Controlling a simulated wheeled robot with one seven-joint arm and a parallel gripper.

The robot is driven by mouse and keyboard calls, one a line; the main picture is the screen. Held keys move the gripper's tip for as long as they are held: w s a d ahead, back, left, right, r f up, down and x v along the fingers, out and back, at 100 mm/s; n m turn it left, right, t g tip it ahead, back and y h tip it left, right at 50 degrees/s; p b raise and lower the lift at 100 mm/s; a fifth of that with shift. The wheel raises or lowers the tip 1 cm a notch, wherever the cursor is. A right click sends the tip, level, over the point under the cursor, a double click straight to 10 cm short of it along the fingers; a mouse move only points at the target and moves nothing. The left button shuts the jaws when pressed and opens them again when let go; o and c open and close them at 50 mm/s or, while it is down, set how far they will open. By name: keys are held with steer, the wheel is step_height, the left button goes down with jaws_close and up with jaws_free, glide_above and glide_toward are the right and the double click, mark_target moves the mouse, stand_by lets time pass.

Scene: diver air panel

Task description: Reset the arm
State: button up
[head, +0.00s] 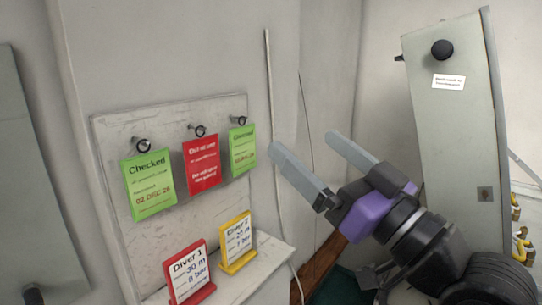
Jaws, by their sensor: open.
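My gripper (318,160) is in the right half of the head view, with purple and black parts and two pale grey fingers. The fingers are spread apart with nothing between them. They point up and to the left, toward the wall with the tag board. The gripper appears clear of the board and its tags. My arm comes in from the lower right corner.
A pale board (112,130) carries green tags (150,184) and a red tag (202,163) on hooks. Below, a red stand (188,272) and a yellow stand (237,242) sit on a ledge (262,262). A grey cabinet (455,130) with a black knob (442,49) stands right.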

steer(key=s+d+f+m+t+h, duration=0.2)
steer(key=s+d+f+m+h, duration=0.4)
steer(key=f, duration=0.4)
steer(key=s+d+f+m+t+h, duration=0.35)
steer(key=d+f+m+h, duration=0.3)
steer(key=f+h, duration=0.3)
steer(key=s+f+n+g, duration=0.1)
steer(key=s+f+g, duration=0.1)
steer(key=s+f, duration=0.4)
steer(key=s+d+f+n+g+y, duration=0.1)
steer(key=s+f, duration=0.5)
steer(key=s, duration=0.6)
steer(key=s+f+n+g+y, duration=0.1)
steer(key=s+f+n+g, duration=0.2)
steer(key=s, duration=0.7)
step_height(320, 180, down, 4)
steer(key=shift+d+g, duration=0.15)
steer(key=shift+g, duration=0.9)
